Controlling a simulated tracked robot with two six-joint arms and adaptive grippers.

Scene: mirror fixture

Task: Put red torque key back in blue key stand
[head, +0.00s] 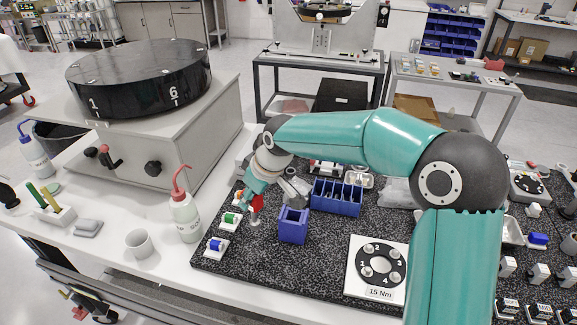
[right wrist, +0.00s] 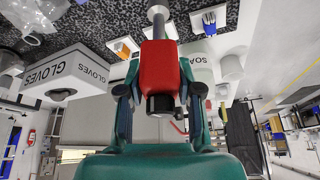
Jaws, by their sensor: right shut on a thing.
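The red torque key (head: 256,203) is in my right gripper (head: 257,193), above the dark speckled mat (head: 260,255). In the right wrist view the red key's handle (right wrist: 160,72) sits between the two fingers of the right gripper (right wrist: 160,92), and its grey shaft points toward the mat. The blue key stand (head: 293,226), a blue box with an open top, stands on the mat just right of and nearer than the held key; the key is apart from it. My left gripper is not in view.
A blue compartment rack (head: 337,197) stands behind and right of the stand. Small white holders carry a green part (head: 231,218) and a blue part (head: 216,245). A wash bottle (head: 185,216) is at left. A numbered 15 Nm plate (head: 378,270) lies at right.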

